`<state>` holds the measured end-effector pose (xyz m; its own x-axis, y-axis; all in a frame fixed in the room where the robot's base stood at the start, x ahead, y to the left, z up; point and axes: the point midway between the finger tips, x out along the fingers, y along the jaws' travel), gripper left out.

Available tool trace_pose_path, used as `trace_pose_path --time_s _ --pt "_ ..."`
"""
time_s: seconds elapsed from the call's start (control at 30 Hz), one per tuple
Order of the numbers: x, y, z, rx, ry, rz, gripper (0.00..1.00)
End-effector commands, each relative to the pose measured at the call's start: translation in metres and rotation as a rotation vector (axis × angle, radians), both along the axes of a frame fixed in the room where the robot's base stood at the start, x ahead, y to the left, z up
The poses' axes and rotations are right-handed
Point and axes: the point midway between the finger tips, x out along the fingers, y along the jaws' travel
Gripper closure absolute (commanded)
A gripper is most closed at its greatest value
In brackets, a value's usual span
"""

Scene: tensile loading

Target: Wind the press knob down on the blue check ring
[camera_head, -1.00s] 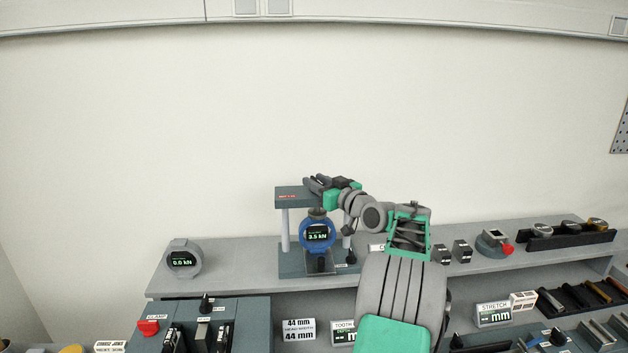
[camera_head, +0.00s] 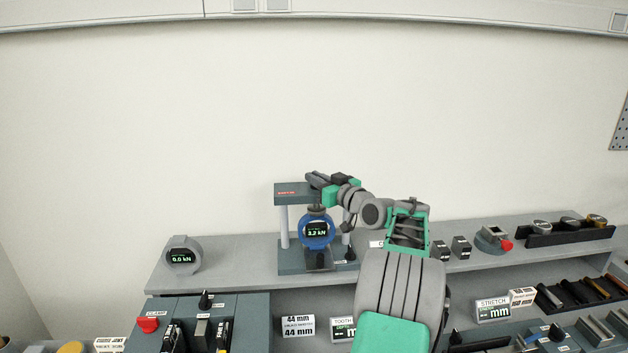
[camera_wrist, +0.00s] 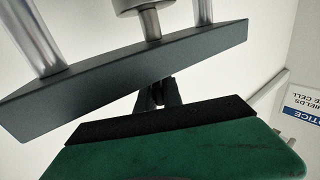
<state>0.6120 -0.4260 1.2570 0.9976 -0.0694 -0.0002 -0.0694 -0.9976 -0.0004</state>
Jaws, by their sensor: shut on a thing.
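The press (camera_head: 296,194) stands on the shelf, with a dark crossbeam on two light posts. The blue check ring (camera_head: 317,244) stands upright in it under the press screw, and its display reads about 3.2 kN. My gripper (camera_head: 318,181) is at the top of the crossbeam, reaching in from the right. In the wrist view the crossbeam (camera_wrist: 130,72) crosses the picture, with the screw (camera_wrist: 150,22) passing through it. The fingertips of my gripper (camera_wrist: 158,92) are close together beside the beam, shut on the press knob. The knob itself is hidden by the fingers.
A grey ring (camera_head: 183,256) reading 0.0 kN stands left on the shelf. Small dark blocks (camera_head: 461,247) and a device with a red knob (camera_head: 493,238) stand to the right. The wall behind the press is clear.

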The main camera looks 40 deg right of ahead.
Motion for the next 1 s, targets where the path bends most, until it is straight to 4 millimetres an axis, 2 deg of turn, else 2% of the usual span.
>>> trace_pose_path --time_s 0.2,0.4,0.77,0.8,1.0 --pt "0.0019 0.0033 -0.0054 -0.004 -0.003 -0.118 1.00" --pt "0.0017 0.0026 -0.0022 -0.002 -0.003 -0.245 1.00" --pt "0.0003 0.0009 0.0009 0.000 -0.002 -0.268 1.00" --pt "0.0002 0.0008 0.0009 0.000 -0.002 -0.268 0.86" --pt "-0.0004 -0.0002 0.0006 0.000 -0.001 -0.270 0.69"
